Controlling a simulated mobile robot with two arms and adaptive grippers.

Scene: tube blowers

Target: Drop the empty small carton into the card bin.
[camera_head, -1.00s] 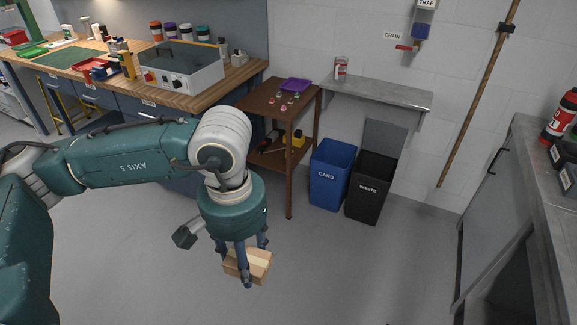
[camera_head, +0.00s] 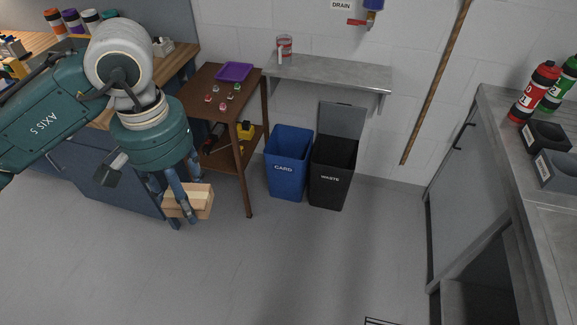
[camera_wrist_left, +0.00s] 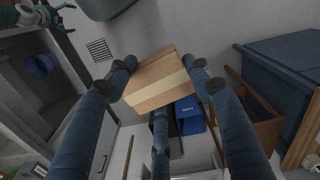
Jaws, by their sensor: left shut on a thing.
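The small carton (camera_head: 202,201) is tan cardboard with a paler tape strip. My left gripper (camera_head: 181,205) is shut on it and holds it above the floor, left of the bins. In the left wrist view the carton (camera_wrist_left: 158,83) sits between the fingers, and whether it is empty cannot be seen. The blue card bin (camera_head: 287,165), labelled CARD, stands on the floor by the wall, to the right of the carton and apart from it. The card bin also shows in the left wrist view (camera_wrist_left: 190,112), partly behind the carton.
The black waste bin (camera_head: 332,172), with its lid up, stands right beside the card bin. A brown side table (camera_head: 197,92) with small items is left of the bins. A grey shelf (camera_head: 340,74) hangs above them. The floor (camera_head: 300,260) in front is clear.

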